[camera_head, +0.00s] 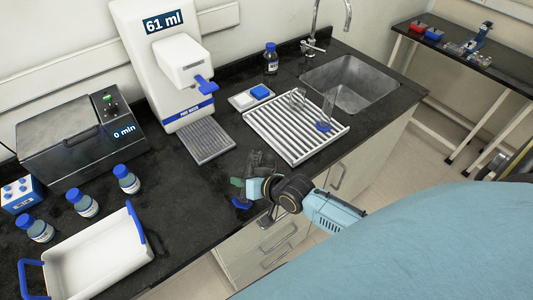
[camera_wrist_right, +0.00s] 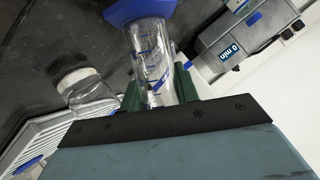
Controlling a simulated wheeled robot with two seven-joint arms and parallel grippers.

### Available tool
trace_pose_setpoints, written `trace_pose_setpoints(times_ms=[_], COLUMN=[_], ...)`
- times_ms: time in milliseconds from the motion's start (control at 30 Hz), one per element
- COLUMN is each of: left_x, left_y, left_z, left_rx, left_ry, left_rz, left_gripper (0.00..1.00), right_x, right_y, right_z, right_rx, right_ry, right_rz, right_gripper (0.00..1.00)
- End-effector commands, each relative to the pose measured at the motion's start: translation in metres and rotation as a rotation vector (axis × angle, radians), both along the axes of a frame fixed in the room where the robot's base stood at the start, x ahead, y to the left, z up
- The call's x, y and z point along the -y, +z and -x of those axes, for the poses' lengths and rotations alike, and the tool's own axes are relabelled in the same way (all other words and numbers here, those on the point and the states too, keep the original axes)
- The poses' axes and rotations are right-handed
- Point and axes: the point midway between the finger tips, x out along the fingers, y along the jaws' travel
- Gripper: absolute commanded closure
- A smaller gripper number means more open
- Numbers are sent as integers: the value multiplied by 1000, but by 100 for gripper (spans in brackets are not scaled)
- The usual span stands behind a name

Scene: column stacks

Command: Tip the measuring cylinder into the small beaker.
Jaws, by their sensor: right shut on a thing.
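My right gripper (camera_head: 252,184) is low over the front of the counter, left of the drying rack. It is shut on the measuring cylinder, whose clear body with blue marks (camera_wrist_right: 150,55) fills the middle of the right wrist view. Its blue foot shows at the top there and as a blue patch (camera_head: 242,203) in the head view. I cannot tell its tilt or what it holds. A small clear glass beaker (camera_wrist_right: 88,93) stands beside it in the wrist view, apart from it. In the head view the gripper largely hides that spot. My left gripper is out of view.
The drying rack (camera_head: 285,142) holds a glass (camera_head: 298,99) and a blue-footed cylinder (camera_head: 325,125). A dispenser reading 61 ml (camera_head: 170,60), a bath reading 0 min (camera_head: 75,145), several blue-capped bottles (camera_head: 127,180) and a white tray (camera_head: 90,255) occupy the left. The sink (camera_head: 350,85) is behind right.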

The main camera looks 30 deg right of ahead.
Motion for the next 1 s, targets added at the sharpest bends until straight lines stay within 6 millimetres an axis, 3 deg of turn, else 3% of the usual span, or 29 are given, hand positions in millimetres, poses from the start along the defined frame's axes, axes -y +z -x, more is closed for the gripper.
trace_pose_setpoints(times_ms=[167, 600, 1000], left_x=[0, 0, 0], left_y=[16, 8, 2], left_z=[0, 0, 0], left_rx=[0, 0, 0], left_ry=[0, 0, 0], left_rz=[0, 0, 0], left_gripper=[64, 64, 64], right_x=[-2, -2, -1], right_y=[4, -3, -3], right_z=[1, 1, 1], right_rx=[56, 200, 245], right_ry=[-4, -7, -6], right_rz=[113, 399, 490], right_gripper=[100, 100, 100])
